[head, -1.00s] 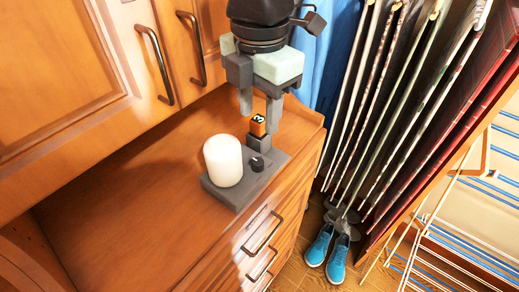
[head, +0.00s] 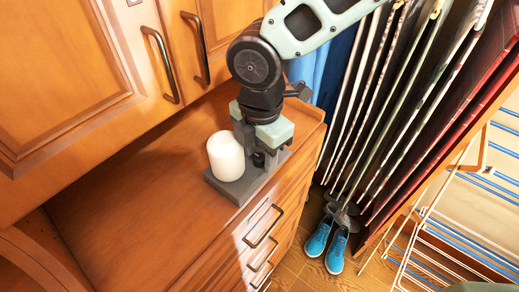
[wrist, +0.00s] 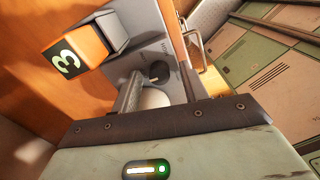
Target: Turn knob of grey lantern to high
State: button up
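The grey lantern (head: 221,187) stands on the wooden dresser top, with a white lamp (head: 226,157) on its grey base. My gripper (head: 258,158) points down over the knob side of the base. In the wrist view my gripper's two fingers (wrist: 160,80) are apart, with the knob between them. I cannot tell whether they touch it. The head view hides the knob behind my gripper.
Cabinet doors (head: 70,70) rise behind the dresser top (head: 130,190). Hanging boards (head: 400,110) and blue shoes (head: 328,243) are at right. The dresser top left of the lantern is clear.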

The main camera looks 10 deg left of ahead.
grip_shut()
jog(key=shift+m, duration=0.3)
jog(key=m+b, duration=0.3)
jog(key=m, duration=0.2)
jog(key=shift+a+m, duration=0.1)
jog(key=shift+m, duration=0.2)
jog(key=m+b, duration=0.2)
jog(key=m, duration=0.4)
jog(key=shift+m, duration=0.3)
jog(key=shift+o, duration=0.3)
grip_release()
